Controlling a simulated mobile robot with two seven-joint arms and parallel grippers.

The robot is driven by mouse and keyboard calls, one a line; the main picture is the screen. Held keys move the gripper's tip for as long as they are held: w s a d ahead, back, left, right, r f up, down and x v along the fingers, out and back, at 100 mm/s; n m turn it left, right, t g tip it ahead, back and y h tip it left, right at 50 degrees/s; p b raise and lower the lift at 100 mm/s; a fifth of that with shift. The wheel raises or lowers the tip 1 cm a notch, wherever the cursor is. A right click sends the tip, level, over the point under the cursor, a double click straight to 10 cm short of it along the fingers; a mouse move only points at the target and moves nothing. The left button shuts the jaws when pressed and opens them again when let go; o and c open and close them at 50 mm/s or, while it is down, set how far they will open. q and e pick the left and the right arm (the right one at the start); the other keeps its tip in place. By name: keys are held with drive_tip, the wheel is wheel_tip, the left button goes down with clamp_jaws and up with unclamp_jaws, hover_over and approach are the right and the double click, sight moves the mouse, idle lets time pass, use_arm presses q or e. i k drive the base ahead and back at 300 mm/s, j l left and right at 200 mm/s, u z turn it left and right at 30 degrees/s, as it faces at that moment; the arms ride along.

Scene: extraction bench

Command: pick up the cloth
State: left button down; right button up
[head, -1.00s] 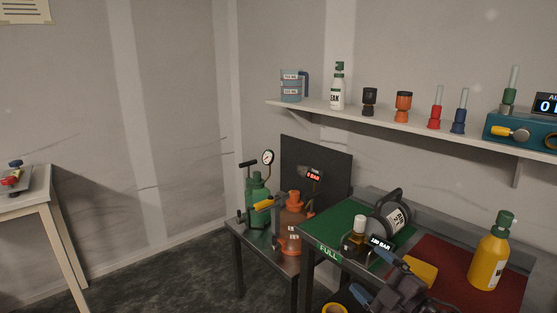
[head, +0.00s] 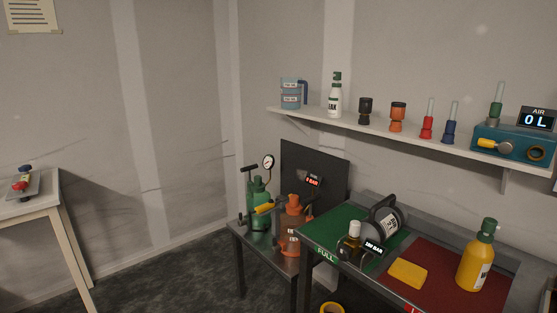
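A flat yellow piece, which looks like the folded cloth (head: 408,273), lies on the red mat (head: 445,295) at the left part of that mat. It is fully visible, with nothing on top of it. A yellow bottle with a green cap (head: 476,258) stands to its right on the same mat. Neither of my grippers shows in the head view, so I cannot see what they hold.
A dark round canister (head: 383,222) and a small amber bottle (head: 349,245) stand on the green mat (head: 325,231), left of the cloth. Green (head: 259,205) and orange (head: 292,228) sprayers stand on a lower table. A shelf (head: 415,131) with bottles hangs above the bench.

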sight(413, 275)
drive_tip(key=z, duration=0.45)
drive_tip(key=i+j+z, duration=0.2)
drive_tip(key=z, duration=0.25)
drive_tip(key=i+j+z, duration=0.1)
drive_tip(key=j+z, duration=0.3)
drive_tip(key=i+j+z, duration=0.2)
drive_tip(key=j, duration=0.25)
drive_tip(key=j+z, duration=0.2)
drive_tip(key=j, duration=0.2)
drive_tip(key=j+z, duration=0.1)
drive_tip(key=j, duration=0.75)
